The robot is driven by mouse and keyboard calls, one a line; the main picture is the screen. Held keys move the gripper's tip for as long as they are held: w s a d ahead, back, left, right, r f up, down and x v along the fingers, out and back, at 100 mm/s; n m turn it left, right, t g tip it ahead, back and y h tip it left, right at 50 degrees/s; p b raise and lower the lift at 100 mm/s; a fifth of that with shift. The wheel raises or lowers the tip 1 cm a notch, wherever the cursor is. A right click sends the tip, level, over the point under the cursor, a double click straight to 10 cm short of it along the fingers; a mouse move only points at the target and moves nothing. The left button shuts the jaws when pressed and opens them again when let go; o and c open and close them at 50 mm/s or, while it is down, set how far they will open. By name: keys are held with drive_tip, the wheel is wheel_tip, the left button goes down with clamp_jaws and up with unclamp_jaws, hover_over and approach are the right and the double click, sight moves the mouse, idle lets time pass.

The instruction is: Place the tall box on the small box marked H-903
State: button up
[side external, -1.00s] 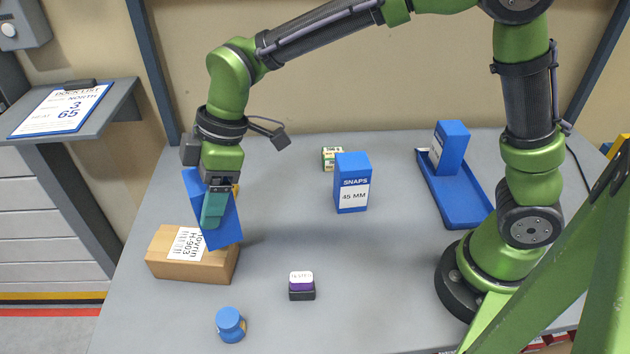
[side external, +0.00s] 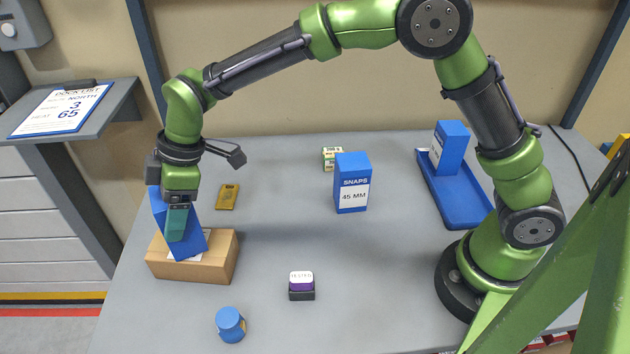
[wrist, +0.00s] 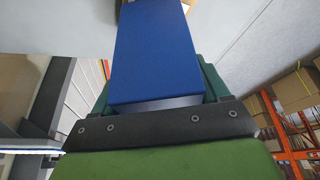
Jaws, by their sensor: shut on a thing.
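A tall blue box (side external: 191,239) is held, tilted, in my gripper (side external: 177,226). It also fills the middle of the wrist view (wrist: 155,55), between the green fingers. The small brown box marked H-903 (side external: 217,262) lies on the table at the left. The blue box's lower end is over the brown box's top and covers most of its white label. I cannot tell whether the two touch.
A blue SNAPS box (side external: 351,184) stands mid-table. A blue tray (side external: 465,206) holding another blue box (side external: 452,147) is at the right. A blue-capped jar (side external: 230,323), a purple-and-black item (side external: 301,287), a yellow item (side external: 227,197) and a small green-and-white box (side external: 332,158) lie about.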

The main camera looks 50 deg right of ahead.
drive_tip(key=o, duration=1.3)
drive_tip(key=shift+f, duration=0.2)
drive_tip(key=shift+d+r, duration=0.1)
drive_tip(key=shift+r, duration=0.4)
drive_tip(key=s+d+r+m+t, duration=0.1)
drive_tip(key=s+d+r+m, duration=0.35)
drive_tip(key=d+r, duration=0.8)
drive_tip(key=s+d+m+t, duration=0.1)
drive_tip(key=s+d+m, duration=0.3)
drive_tip(key=s+d, duration=0.1)
drive_tip(key=s+d+f+m+t+h, duration=0.1)
drive_tip(key=s+d+m+t, duration=0.1)
drive_tip(key=s+d+m, duration=0.3)
drive_tip(key=s+d+m+t+h, duration=0.1)
drive_tip(key=s+d+m, duration=0.3)
drive_tip(key=s+d, duration=0.1)
drive_tip(key=shift+s+d+f, duration=0.1)
drive_tip(key=shift+s+f, duration=0.1)
drive_tip(key=shift+s, duration=0.25)
drive_tip(key=shift+s+f, duration=0.2)
drive_tip(key=shift+s, duration=0.25)
